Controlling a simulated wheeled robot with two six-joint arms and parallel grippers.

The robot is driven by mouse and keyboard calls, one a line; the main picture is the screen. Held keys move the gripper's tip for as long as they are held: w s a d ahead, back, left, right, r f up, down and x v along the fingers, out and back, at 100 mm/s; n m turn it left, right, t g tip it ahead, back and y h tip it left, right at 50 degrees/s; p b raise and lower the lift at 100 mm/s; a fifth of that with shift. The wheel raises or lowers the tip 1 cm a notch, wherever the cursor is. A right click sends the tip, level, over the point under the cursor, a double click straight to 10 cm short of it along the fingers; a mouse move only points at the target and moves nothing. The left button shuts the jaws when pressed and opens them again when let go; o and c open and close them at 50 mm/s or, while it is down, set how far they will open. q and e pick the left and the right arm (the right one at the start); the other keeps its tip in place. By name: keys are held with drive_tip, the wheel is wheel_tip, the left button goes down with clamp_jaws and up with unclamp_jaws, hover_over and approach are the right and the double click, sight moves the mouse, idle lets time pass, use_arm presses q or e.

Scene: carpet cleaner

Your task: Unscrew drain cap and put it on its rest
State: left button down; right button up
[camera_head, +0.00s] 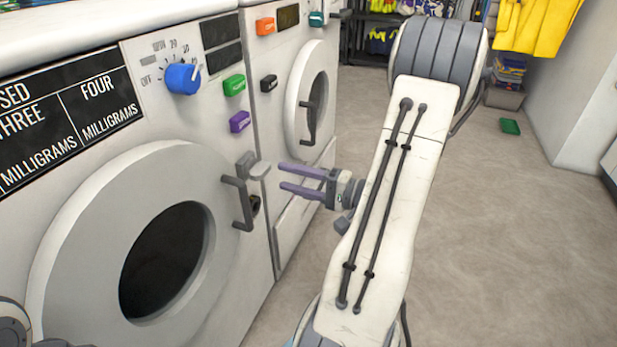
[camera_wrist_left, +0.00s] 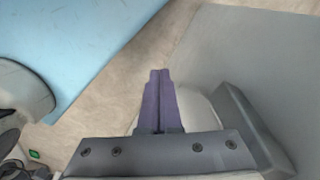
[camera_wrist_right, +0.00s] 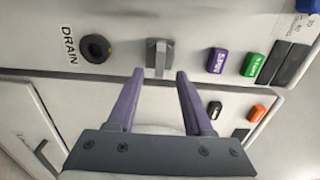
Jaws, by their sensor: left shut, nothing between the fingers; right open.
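The opening is uncovered. The rest cannot be told apart behind the cap. My right gripper (camera_head: 284,177) is open and points at the cap. In the right wrist view its fingertips (camera_wrist_right: 160,73) are apart, just short of the cap, one on either side. My left gripper (camera_wrist_left: 160,73) is shut and empty, away from the cap.
A dark door handle (camera_head: 241,202) stands out close to the cap. Purple (camera_head: 240,122) and green (camera_head: 234,85) buttons and a blue dial (camera_head: 183,78) are higher on the front. A second machine (camera_head: 305,85) stands alongside.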

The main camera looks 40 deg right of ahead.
drive_tip(key=p+v, duration=0.1)
drive_tip(key=v, duration=0.3)
drive_tip(key=shift+s+d, duration=0.15)
drive_tip(key=shift+s, duration=0.25)
idle(0.5)
